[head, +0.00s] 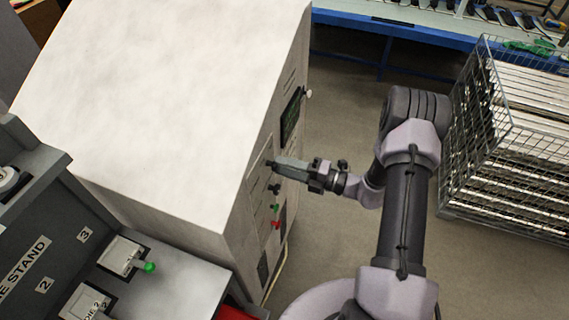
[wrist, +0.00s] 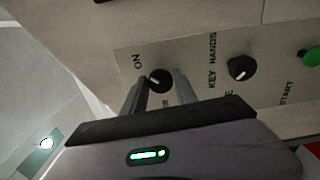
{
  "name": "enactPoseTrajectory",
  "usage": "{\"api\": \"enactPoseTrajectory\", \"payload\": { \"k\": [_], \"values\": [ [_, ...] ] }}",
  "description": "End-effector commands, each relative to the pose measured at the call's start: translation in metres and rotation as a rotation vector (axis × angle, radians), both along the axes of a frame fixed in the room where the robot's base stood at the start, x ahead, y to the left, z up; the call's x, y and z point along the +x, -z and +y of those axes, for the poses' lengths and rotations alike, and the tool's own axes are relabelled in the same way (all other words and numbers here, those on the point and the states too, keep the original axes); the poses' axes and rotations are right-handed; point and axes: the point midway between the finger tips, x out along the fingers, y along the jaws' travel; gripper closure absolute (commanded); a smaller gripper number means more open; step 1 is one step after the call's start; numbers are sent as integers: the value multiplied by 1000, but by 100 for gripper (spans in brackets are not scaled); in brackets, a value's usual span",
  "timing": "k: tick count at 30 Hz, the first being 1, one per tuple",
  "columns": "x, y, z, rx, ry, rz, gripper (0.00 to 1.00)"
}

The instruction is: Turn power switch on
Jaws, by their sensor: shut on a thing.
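The power switch is a round black knob (wrist: 161,80) on a light panel of the big white cabinet (head: 170,90). An "ON" label (wrist: 138,61) is printed above and left of it in the wrist view. A short white mark on the knob points up and left, toward the label's side. My gripper (wrist: 161,77) is shut on the knob, with one finger on each side of it. In the head view my gripper (head: 272,165) reaches left to the cabinet's side face, and its fingertips cover most of the knob.
A second black knob (wrist: 242,69) labelled "KEY HANDS" sits beside the switch. A green start button (wrist: 311,56) is farther right. A red button (head: 276,224) is lower on the panel. A wire cage (head: 480,150) stands right of my arm. Floor lies between.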

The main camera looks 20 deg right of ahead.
Motion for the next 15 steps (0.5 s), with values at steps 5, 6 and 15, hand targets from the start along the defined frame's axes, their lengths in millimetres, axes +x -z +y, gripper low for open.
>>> {"api": "enactPoseTrajectory", "payload": {
  "k": [5,6,15],
  "values": [
    [0,0,0,27,0,39,100],
    [0,0,0,32,0,45,100],
    [0,1,0,43,0,59,100]
  ]
}}
